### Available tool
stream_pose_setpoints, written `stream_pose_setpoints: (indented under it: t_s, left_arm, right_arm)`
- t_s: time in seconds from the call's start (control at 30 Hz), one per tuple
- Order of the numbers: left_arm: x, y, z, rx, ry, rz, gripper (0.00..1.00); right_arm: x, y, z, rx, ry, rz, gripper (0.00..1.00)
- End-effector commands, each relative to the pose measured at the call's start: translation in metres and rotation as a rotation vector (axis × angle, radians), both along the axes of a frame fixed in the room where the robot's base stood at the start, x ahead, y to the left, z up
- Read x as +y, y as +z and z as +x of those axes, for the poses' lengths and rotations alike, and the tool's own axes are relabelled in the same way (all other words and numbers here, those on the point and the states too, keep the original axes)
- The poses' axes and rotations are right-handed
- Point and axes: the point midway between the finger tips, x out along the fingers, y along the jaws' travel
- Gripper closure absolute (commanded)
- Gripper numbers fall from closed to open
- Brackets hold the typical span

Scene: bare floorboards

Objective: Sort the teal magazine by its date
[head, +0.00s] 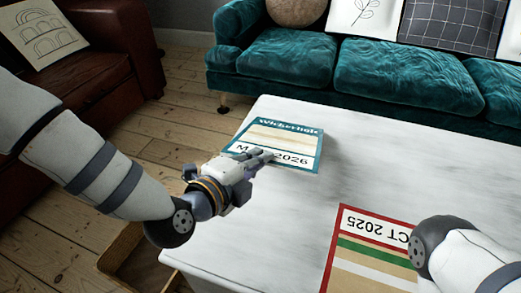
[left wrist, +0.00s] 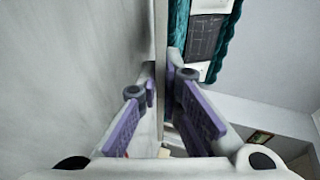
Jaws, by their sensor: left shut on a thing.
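The teal magazine (head: 288,138) has a teal border, a title strip along its far edge and a date line ending in 2026; its month is partly hidden by my fingers. It is at the far left of the white table. My left gripper (head: 262,157) is shut on its near edge. In the left wrist view, the fingers of the left gripper (left wrist: 163,95) stand on either side of a thin edge. Whether the magazine touches the table is hard to tell. My right gripper is out of view; my right arm covers part of the red magazine.
A red-bordered magazine (head: 360,250) lies on the white table (head: 420,165), its upside-down date ending in 2025. An open wooden box (head: 112,257) stands on the floor at the table's left. A teal sofa (head: 390,80) is behind and a brown armchair (head: 95,75) at the left.

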Motion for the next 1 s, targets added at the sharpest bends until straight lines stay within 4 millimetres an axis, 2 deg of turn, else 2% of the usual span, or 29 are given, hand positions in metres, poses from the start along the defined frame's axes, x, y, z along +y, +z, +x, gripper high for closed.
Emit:
stream_pose_setpoints:
  t_s: [0.1, 0.43, 0.47, 0.53, 1.0]
  left_arm:
    - [0.0001, -0.0077, -0.0029, -0.029, -0.001, -0.012, 1.0]
    - [0.0007, -0.007, -0.0038, -0.044, -0.001, -0.016, 1.0]
    - [0.0007, -0.007, -0.0038, -0.044, -0.001, -0.016, 0.87]
    - [0.0007, -0.0071, -0.0039, -0.043, -0.001, -0.016, 0.71]
    - [0.0008, -0.0082, -0.0042, -0.04, -0.001, -0.015, 0.7]
  right_arm:
    - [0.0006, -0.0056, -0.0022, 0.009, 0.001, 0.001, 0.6]
    - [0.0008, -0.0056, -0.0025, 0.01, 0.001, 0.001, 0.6]
    - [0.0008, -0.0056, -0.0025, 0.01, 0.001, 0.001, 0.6]
    - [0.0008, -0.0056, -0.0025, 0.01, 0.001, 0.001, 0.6]
    - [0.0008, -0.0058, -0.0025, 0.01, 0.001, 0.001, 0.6]
